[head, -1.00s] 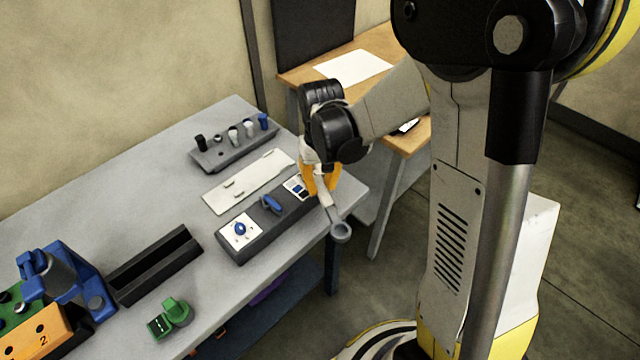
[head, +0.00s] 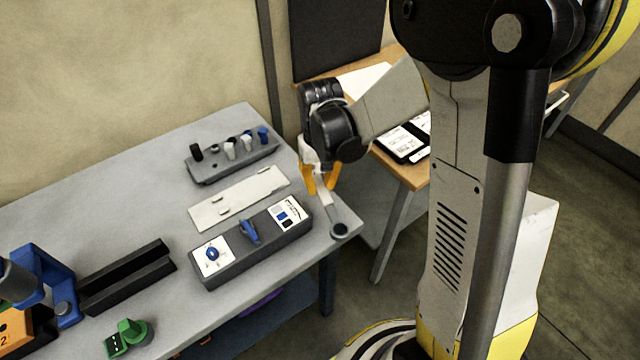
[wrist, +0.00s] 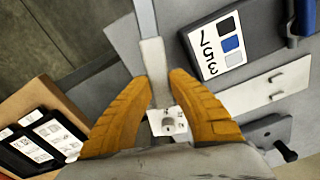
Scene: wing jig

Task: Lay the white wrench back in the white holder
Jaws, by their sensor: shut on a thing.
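The white wrench (head: 329,210) looks light grey, with a ring at its lower end. My gripper (head: 320,187) has orange fingers shut on it, and the wrench slants down at the table's right edge. In the wrist view the wrench (wrist: 157,75) lies between the two fingertips (wrist: 159,84); its far end runs out of the top of the picture. The white holder (head: 238,199) is a flat white plate with small raised pegs, lying empty on the grey table. It also shows in the wrist view (wrist: 266,88), right of my gripper, apart from the wrench.
A dark control box (head: 254,243) with a blue handle stands in front of the holder. A grey rack (head: 232,162) with several knobs stands behind it. A black channel (head: 127,277) and a green item (head: 130,338) lie left. A wooden table (head: 400,170) is behind right.

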